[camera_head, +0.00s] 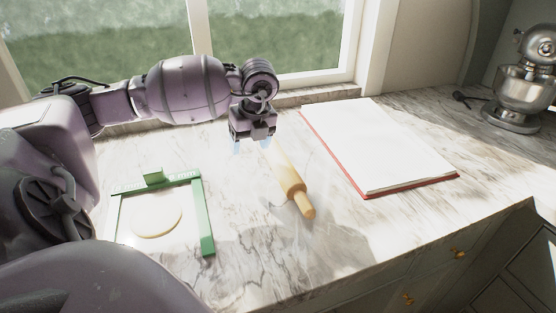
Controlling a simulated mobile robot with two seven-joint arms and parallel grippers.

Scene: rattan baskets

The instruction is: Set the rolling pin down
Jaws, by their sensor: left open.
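The wooden rolling pin (289,180) lies on the marble counter (345,235), with its near handle pointing down and to the right. My left gripper (252,146) is open above its far end, fingertips pointing down. The pin's far end is partly hidden by or lost near the gripper. I cannot tell whether the fingertips touch the pin. My right gripper is not in view.
A green frame (207,232) with a round of dough (157,218) in it lies at the left. A white board or book with a red edge (377,145) lies at the right. A stand mixer (519,97) stands at the far right. Windows line the back.

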